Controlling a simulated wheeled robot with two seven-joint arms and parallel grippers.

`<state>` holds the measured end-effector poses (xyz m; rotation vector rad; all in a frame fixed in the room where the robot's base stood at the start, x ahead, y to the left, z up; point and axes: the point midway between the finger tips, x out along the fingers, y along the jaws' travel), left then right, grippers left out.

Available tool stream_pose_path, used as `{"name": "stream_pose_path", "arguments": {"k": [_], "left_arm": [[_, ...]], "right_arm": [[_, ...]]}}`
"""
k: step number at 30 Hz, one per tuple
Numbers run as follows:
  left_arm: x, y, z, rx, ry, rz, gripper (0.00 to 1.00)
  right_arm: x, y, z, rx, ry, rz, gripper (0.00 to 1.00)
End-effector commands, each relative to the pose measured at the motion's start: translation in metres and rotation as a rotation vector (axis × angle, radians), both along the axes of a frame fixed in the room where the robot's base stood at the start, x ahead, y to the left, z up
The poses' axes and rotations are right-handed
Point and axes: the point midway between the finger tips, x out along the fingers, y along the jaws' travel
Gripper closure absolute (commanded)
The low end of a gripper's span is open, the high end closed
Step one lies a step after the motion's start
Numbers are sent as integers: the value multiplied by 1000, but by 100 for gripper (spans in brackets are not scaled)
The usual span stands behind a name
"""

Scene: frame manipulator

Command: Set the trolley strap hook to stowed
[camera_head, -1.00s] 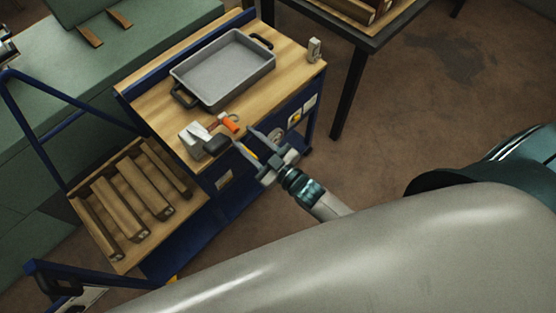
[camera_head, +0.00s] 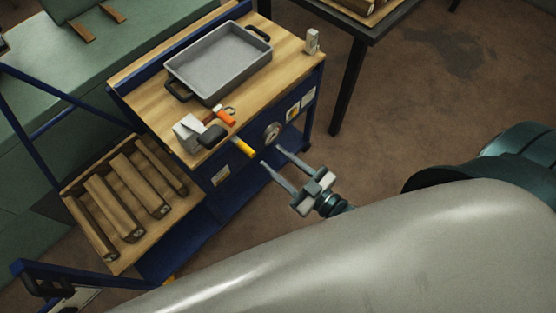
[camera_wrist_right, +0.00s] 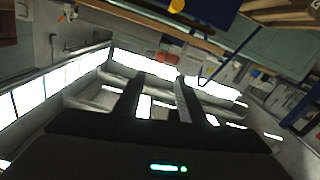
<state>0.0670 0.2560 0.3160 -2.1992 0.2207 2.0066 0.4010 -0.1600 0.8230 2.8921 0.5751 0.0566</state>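The trolley (camera_head: 222,205) is blue with a wooden top. A yellow-ended lever (camera_head: 243,147) juts out from its front edge, and a grey round fitting (camera_head: 271,131) sits to its right. Which of them is the strap hook, I cannot tell for sure. My right gripper (camera_head: 271,156) is open and empty, off the trolley's front, its fingers pointing toward it, apart from the lever. In the right wrist view the gripper (camera_wrist_right: 155,82) shows two spread fingers with nothing between them; a yellow round end (camera_wrist_right: 177,5) is at the top edge. My left gripper is not in view.
On the trolley top are a grey tray (camera_head: 218,62), an orange-handled item (camera_head: 225,117), a white block (camera_head: 187,133), a black rounded piece (camera_head: 212,136) and a small grey item (camera_head: 312,41). Wooden bars (camera_head: 125,215) lie on the lower shelf. A dark table (camera_head: 352,75) stands behind; brown floor is clear.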

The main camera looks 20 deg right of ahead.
Motion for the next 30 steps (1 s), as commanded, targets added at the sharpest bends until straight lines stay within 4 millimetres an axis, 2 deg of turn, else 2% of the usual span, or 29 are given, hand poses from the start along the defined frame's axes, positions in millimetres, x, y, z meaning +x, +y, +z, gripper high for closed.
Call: {"name": "stream_pose_path", "arguments": {"k": [4,5,9,13,17,24,30], "left_arm": [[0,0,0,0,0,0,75],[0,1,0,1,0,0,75],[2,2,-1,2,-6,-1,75],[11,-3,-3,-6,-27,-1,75],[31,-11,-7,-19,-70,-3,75],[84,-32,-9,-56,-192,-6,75],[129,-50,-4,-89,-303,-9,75]], "right_arm": [[0,0,0,0,0,0,63],[0,0,0,0,0,0,68],[2,-2,-1,11,6,-3,100],[9,-10,-4,59,33,-18,100],[21,-26,-8,159,85,-43,100],[50,-58,-19,455,246,-82,100],[71,-73,-22,724,398,-70,100]]}}
